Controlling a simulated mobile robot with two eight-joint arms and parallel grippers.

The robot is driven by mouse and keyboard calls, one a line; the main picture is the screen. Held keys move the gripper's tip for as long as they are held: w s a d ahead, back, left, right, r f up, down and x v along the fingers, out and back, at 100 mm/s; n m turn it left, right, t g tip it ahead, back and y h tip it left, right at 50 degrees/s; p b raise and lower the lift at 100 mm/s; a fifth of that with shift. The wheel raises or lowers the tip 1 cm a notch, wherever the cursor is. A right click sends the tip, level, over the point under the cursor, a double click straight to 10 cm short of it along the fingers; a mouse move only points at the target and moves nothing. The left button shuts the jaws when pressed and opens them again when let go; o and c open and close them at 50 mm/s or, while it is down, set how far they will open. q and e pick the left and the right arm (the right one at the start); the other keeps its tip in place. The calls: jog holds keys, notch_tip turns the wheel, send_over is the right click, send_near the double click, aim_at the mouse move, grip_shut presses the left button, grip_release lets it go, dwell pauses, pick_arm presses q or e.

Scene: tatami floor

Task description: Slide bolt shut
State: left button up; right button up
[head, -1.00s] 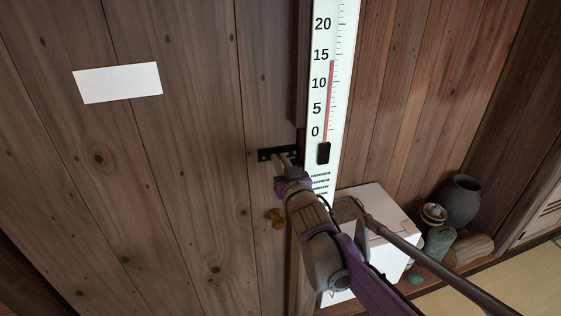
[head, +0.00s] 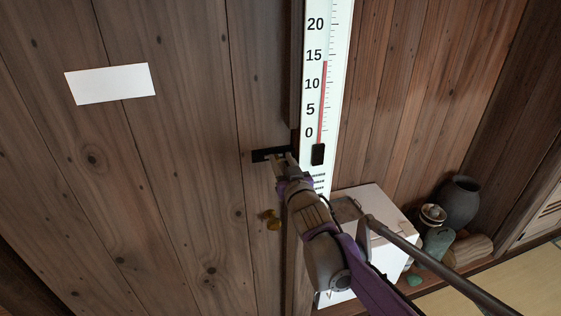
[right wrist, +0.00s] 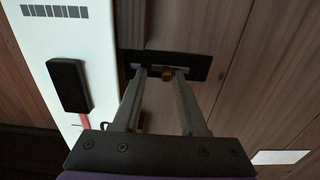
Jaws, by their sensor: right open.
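The bolt's black plate (head: 262,155) is fixed on the wooden door, left of the dark post. In the right wrist view the plate (right wrist: 198,64) lies just beyond my fingertips, and a small brass-coloured bolt knob (right wrist: 167,75) shows between them. My right gripper (head: 282,160) is at the plate, its fingers open on either side of the knob; it also shows in the right wrist view (right wrist: 160,76). I cannot tell whether a finger touches the knob. The gripper hides part of the bolt in the head view. My left gripper is not in view.
A brass door knob (head: 270,219) sits below the plate. A white thermometer board (head: 341,60) stands right of the post. A white box (head: 373,199), a dark vase (head: 461,202) and other pots are at lower right. A blank white paper (head: 110,84) is on the door.

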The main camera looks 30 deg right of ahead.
jog(key=shift+a, duration=0.2)
jog(key=v, duration=1)
jog(key=shift+s, duration=0.4)
jog(key=shift+f, duration=0.1)
jog(key=s+a+f+n+g+y, duration=0.1)
jog(key=s+a+f+g+y, duration=0.1)
jog(key=s+a+f+g, duration=0.4)
jog(key=s+a+f+n+g+y, duration=0.1)
jog(key=s+a+f+g, duration=0.5)
jog(key=s+f, duration=0.6)
notch_tip(320, 180, down, 6)
jog(key=shift+a+r+n+y, duration=0.2)
jog(key=shift+n+y, duration=0.2)
jog(key=shift+y, duration=0.3)
jog(key=shift+w, duration=0.1)
